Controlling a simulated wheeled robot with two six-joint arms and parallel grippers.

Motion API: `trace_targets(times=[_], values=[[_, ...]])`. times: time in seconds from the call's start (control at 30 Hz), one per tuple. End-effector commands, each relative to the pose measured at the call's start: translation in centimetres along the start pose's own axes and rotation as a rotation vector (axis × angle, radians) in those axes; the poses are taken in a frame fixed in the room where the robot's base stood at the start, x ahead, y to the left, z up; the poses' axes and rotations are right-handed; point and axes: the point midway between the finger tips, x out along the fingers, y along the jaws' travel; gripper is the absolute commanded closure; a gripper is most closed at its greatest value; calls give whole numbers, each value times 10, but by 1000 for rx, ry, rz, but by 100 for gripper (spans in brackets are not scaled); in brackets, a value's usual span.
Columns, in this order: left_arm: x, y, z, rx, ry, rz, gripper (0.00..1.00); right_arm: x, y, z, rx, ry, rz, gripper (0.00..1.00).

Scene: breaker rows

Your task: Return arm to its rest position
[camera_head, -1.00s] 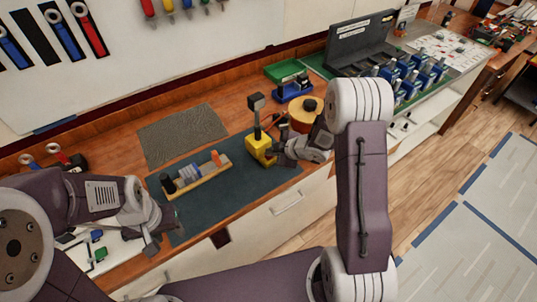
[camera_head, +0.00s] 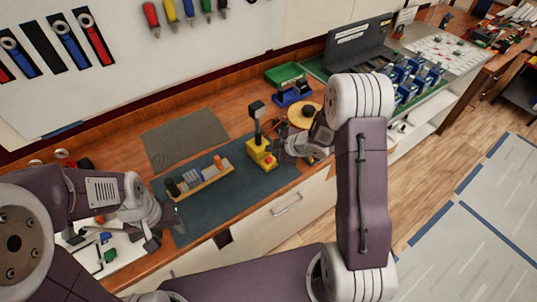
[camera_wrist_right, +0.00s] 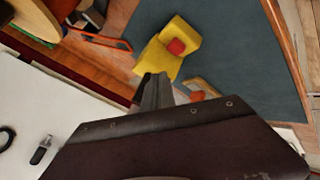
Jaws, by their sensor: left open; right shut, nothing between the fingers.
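My right gripper (camera_head: 284,148) is shut and empty, just right of a yellow box with a red button (camera_head: 263,156). The box stands on the dark mat (camera_head: 228,199) with a dark post and block behind it. In the right wrist view my closed fingers (camera_wrist_right: 156,88) point toward the yellow box (camera_wrist_right: 160,57), and the red button shows uncovered. I see a gap between fingertips and button in the head view. My left gripper (camera_head: 166,225) is open and empty at the mat's left end.
A wooden rail (camera_head: 205,184) with several small modules lies on the mat. A wooden spool (camera_head: 303,122), green tray (camera_head: 284,74) and blue stand (camera_head: 293,93) are behind my right gripper. A grey mat (camera_head: 185,135) is bare. A white tray (camera_head: 123,255) holds parts at left.

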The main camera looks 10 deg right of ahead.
Motion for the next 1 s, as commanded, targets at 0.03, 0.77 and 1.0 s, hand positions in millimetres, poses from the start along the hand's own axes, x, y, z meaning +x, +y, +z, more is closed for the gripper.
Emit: trace_targets(times=[0.03, 0.77, 1.0], values=[[-13, 0, -1, 0, 0, 0, 55, -9, 7, -7, 0, 0, 0, 100], [-27, 0, -3, 0, 0, 0, 55, -25, 17, -12, 36, -36, 12, 100], [-11, 0, -1, 0, 0, 0, 55, -122, -46, 26, 759, -524, 74, 100]])
